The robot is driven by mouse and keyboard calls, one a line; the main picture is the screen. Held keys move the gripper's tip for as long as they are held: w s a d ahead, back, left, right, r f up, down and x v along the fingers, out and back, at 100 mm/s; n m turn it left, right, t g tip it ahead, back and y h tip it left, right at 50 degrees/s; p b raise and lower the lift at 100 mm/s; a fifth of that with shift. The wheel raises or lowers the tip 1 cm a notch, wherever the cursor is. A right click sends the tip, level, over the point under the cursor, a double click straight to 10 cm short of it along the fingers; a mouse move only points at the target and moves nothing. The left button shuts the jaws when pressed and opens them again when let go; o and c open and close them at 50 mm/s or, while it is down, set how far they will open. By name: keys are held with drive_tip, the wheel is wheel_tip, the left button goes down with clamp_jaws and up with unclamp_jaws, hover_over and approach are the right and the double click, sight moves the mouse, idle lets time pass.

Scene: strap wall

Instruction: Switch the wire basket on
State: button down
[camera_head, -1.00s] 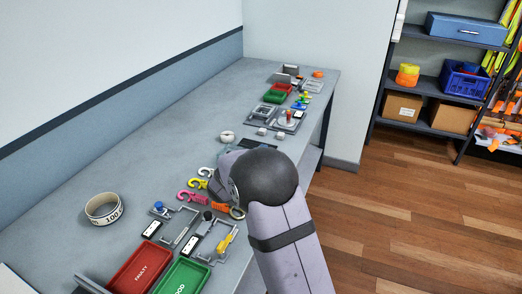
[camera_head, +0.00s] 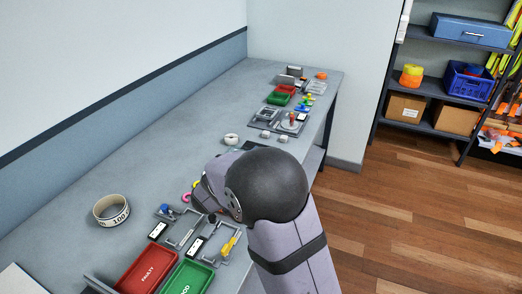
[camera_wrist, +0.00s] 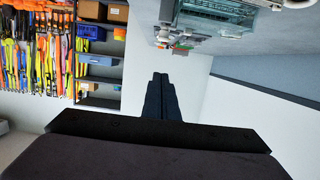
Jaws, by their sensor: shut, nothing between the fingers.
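I cannot pick out a wire basket with certainty in either view. A grey, frame-like object (camera_wrist: 218,14) with pale blue-green parts shows at the top of the wrist view, cut by the edge; I cannot tell what it is. My gripper (camera_wrist: 160,77) is shut and empty in the wrist view, its fingers pointing away over open space. In the head view my own arm hides the gripper and part of the bench.
The grey bench (camera_head: 155,140) holds a red tray (camera_head: 147,268), a green tray (camera_head: 188,278), a white ring marked 100 (camera_head: 111,210) and grey bracket fixtures (camera_head: 185,230). More fixtures (camera_head: 280,121) stand at its far end. Shelves (camera_head: 450,80) stand at the back right.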

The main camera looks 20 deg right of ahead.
drive_tip(key=shift+v, duration=1.3)
drive_tip(key=s+a+f+n+y+p, duration=0.1)
drive_tip(key=s+a+f+y, duration=0.1)
drive_tip(key=y, duration=0.1)
drive_tip(key=s+a+f+n+g+y+p, duration=0.1)
drive_tip(key=s+a+f+y, duration=0.1)
drive_tip(key=a+y, duration=0.1)
drive_tip(key=s+a+f+n+g+y+p, duration=0.1)
drive_tip(key=s+a+f+y, duration=0.1)
drive_tip(key=y, duration=0.2)
drive_tip(key=shift+a+f+n+p, duration=0.2)
drive_tip(key=shift+f+n+p, duration=0.1)
drive_tip(key=shift+n+p, duration=0.1)
drive_tip(key=s+f+g, duration=0.1)
drive_tip(key=s, duration=0.3)
drive_tip(key=s+f+g+y+p, duration=0.1)
drive_tip(key=s+g, duration=0.1)
drive_tip(key=s, duration=0.2)
drive_tip(key=s+f+g, duration=0.1)
drive_tip(key=s+g, duration=0.1)
drive_tip(key=s, duration=0.2)
drive_tip(key=shift+d+n, duration=0.25)
drive_tip(key=shift+n, duration=0.15)
drive_tip(key=s+r+n+g+p, duration=0.1)
drive_tip(key=s+n+g, duration=0.2)
drive_tip(key=s, duration=0.9)
drive_tip(key=shift+a+n+g+p, duration=0.15)
drive_tip(key=shift+n+g+p, duration=0.2)
drive_tip(key=shift+n, duration=0.35)
drive_tip(key=shift+r, duration=0.15)
